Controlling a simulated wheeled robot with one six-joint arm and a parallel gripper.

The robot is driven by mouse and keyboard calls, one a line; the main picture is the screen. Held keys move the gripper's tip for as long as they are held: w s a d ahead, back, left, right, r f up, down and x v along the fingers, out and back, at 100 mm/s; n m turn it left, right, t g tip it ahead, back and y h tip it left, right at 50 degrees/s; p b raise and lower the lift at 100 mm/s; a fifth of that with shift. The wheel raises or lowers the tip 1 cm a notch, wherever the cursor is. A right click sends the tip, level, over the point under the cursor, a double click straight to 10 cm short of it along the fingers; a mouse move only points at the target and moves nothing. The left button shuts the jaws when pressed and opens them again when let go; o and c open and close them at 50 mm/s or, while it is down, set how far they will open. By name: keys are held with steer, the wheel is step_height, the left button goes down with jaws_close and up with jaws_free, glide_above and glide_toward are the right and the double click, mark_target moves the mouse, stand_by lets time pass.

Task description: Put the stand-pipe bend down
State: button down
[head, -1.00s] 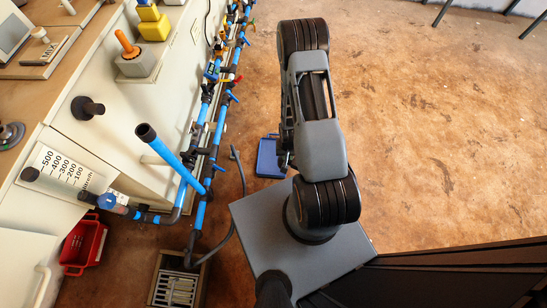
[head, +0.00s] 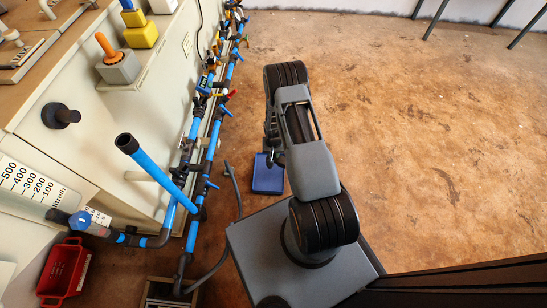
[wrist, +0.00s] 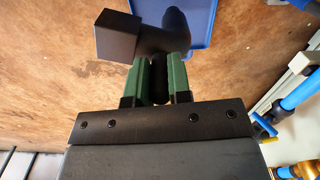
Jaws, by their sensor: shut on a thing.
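The stand-pipe bend (wrist: 118,36) is a dark elbow with a square-looking end, seen in the wrist view. My gripper (wrist: 160,68) is shut on it, with a green finger on each side of its dark lower part. In the wrist view the tray (wrist: 207,14) shows behind the bend. I cannot tell the height of the bend above the tray. My arm hides most of the gripper in the head view.
A bench with blue pipes (head: 205,165) and valves runs along the left. A blue stand-pipe (head: 155,172) with a dark top rises from it. A red crate (head: 64,270) sits at lower left beside a floor drain (head: 165,293). The brown floor (head: 420,150) to the right is clear.

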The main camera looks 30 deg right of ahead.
steer(key=shift+w+f+b, duration=0.2)
steer(key=shift+f+b, duration=0.45)
steer(key=shift+f, duration=1.1)
steer(key=shift+f, duration=0.15)
steer(key=c, duration=1.1)
jaws_free()
steer(key=shift+o, duration=0.2)
step_height(320, 180, up, 12)
steer(key=p, duration=0.4)
steer(key=shift+f, duration=0.15)
steer(key=a+r+n+t, duration=0.1)
steer(key=a+r, duration=0.1)
steer(key=r, duration=0.9)
steer(key=a+r+n, duration=0.1)
steer(key=a+r, duration=0.1)
steer(key=r, duration=0.9)
steer(key=s+a+r+n, duration=0.1)
steer(key=s+a+r, duration=0.1)
steer(key=s+r, duration=0.5)
steer(key=s+a+r+n+t, duration=0.1)
steer(key=s+a+r+n, duration=0.1)
steer(key=s+r, duration=0.6)
steer(key=shift+s+a+r+t+p, duration=0.3)
steer(key=shift+s+a, duration=0.45)
steer(key=shift+a, duration=0.05)
